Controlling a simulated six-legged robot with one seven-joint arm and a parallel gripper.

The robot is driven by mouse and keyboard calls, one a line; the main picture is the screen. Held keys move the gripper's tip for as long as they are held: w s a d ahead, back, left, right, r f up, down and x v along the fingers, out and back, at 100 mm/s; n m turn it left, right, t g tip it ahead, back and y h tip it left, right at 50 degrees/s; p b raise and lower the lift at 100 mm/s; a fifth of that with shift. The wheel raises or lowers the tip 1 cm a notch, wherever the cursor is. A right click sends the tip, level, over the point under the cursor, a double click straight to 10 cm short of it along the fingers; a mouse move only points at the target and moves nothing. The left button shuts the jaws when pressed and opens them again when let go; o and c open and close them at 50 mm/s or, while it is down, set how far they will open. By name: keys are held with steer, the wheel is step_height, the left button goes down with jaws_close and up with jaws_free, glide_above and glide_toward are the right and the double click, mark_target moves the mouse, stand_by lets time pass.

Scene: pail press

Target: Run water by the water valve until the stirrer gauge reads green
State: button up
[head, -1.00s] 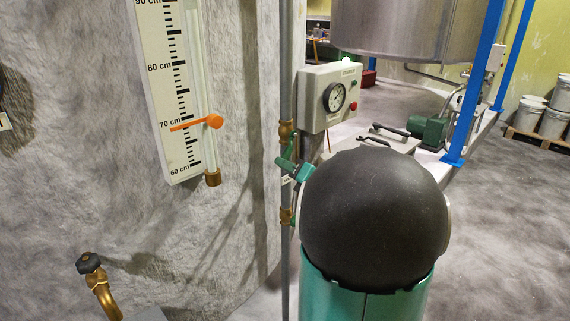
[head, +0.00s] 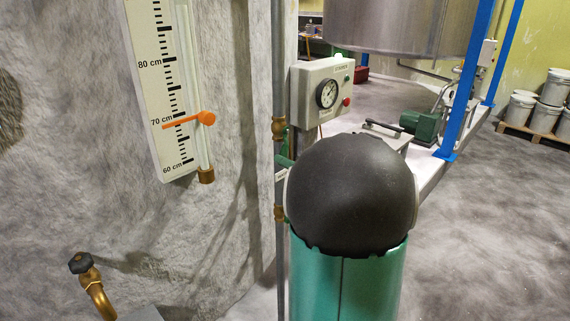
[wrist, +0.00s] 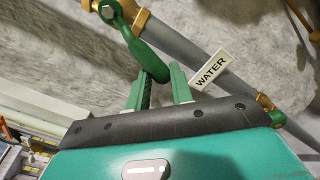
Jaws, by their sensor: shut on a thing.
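The water valve's green lever (wrist: 146,55) slopes down from its brass body (wrist: 103,8) on a grey pipe in the wrist view. My gripper (wrist: 163,90) is shut on the lever's lower end, one finger on each side. A white tag (wrist: 211,70) reading WATER hangs beside it. In the head view my arm's dark rounded link hides the gripper and most of the valve.
A tall scale (head: 160,85) on the left wall has an orange marker near 70 cm. A brass tap (head: 92,285) is at lower left. A steel tank (head: 400,25), blue posts and a green motor (head: 420,125) stand behind. Open floor lies at right.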

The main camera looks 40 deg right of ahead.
steer(key=shift+d+r, duration=0.1)
steer(key=shift+o, duration=0.3)
steer(key=shift+d+f, duration=0.2)
steer(key=shift+d, duration=0.95)
steer(key=o, duration=0.7)
steer(key=shift+o, duration=0.7)
steer(key=shift+s+a, duration=0.1)
steer(key=s, duration=1.3)
steer(key=shift+s+d, duration=0.2)
steer(key=shift+s, duration=0.1)
